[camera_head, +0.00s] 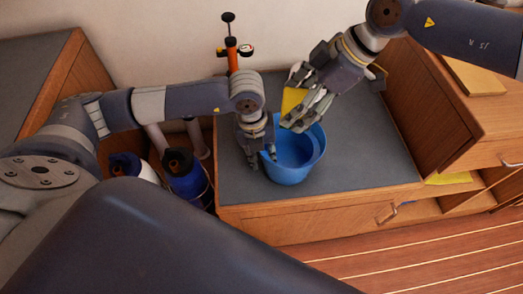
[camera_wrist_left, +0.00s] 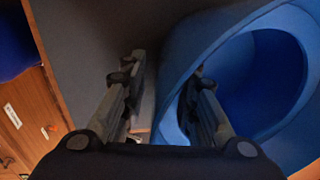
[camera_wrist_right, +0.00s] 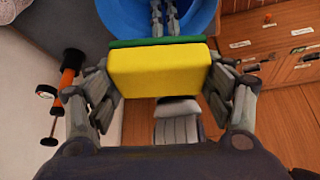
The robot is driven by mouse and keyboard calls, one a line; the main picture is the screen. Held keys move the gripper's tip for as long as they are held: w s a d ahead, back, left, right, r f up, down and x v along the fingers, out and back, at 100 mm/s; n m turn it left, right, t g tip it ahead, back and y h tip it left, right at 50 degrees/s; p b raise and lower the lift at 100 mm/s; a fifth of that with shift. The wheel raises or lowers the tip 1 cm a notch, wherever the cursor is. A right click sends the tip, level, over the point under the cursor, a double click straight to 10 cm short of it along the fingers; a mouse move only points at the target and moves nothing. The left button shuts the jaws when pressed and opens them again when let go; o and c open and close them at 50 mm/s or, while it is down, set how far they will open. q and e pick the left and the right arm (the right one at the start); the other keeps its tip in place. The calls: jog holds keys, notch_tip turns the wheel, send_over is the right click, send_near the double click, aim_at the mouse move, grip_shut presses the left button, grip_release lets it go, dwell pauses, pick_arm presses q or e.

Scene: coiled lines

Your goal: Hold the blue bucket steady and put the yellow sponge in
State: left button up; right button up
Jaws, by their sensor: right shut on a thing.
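The blue bucket (camera_head: 300,167) stands upright on the grey counter, near its front edge. My left gripper (camera_head: 260,160) is at the bucket's left side. In the left wrist view its fingers (camera_wrist_left: 165,100) are spread astride the bucket wall (camera_wrist_left: 180,75), one outside and one inside, with a gap visible beside the wall. My right gripper (camera_head: 303,118) is above the bucket's back rim, shut on the yellow sponge (camera_head: 291,100). In the right wrist view the sponge (camera_wrist_right: 158,68), with a green layer, sits between both fingers, and the bucket shows beyond it.
An orange pump-like tool (camera_head: 232,52) stands at the counter's back left. Blue bottles (camera_head: 186,178) stand in the gap left of the counter. A wooden cabinet (camera_head: 440,110) rises at the right. The grey counter (camera_head: 360,150) is clear right of the bucket.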

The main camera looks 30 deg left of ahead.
pick_arm(q)
grip_shut()
pick_arm(e)
notch_tip(320, 180, down, 13)
dwell(1.7)
jog(key=o, duration=1.1)
jog(key=shift+d, duration=0.1)
